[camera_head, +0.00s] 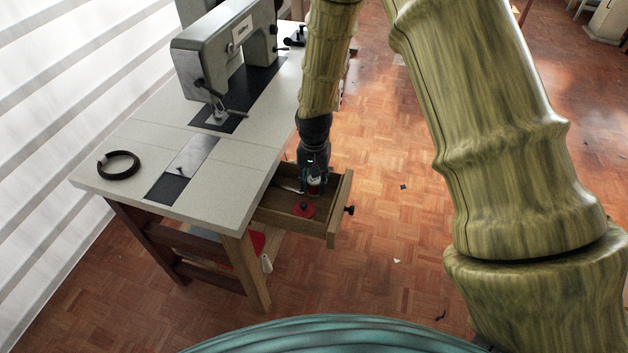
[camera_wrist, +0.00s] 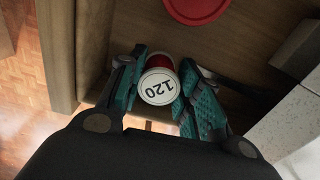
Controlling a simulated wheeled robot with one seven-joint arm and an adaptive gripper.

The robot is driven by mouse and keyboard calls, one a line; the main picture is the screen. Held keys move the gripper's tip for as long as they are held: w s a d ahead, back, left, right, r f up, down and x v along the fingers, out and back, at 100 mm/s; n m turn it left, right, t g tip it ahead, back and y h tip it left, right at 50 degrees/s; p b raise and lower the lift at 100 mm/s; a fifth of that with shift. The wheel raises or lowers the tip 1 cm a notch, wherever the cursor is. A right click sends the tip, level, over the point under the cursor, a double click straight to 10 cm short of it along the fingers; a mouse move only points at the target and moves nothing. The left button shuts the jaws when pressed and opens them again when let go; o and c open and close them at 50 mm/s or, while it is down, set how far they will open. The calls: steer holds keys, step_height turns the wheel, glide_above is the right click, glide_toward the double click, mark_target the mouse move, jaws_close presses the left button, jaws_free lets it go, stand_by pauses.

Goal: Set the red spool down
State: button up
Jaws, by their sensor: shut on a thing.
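The red spool (camera_wrist: 159,84) has a white round end marked "120" and a red side. In the wrist view it sits between the teal fingers of my gripper (camera_wrist: 160,95), which is shut on it. In the head view my gripper (camera_head: 314,181) is over the open wooden drawer (camera_head: 331,222) of the sewing table, and the spool (camera_head: 314,188) shows small between the fingers. I cannot tell whether the spool touches the drawer floor.
A flat red round thing (camera_head: 303,210) lies in the drawer, also in the wrist view (camera_wrist: 197,8). Dark and pale items lie along the drawer's side. The table (camera_head: 222,205) bears a sewing machine (camera_head: 208,60) and a dark ring (camera_head: 118,165). Parquet floor is open to the right.

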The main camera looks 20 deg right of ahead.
steer(key=shift+f, duration=0.1)
steer(key=o, duration=0.9)
step_height(320, 180, up, 12)
steer(key=shift+r+b, duration=0.1)
steer(key=shift+b, duration=0.25)
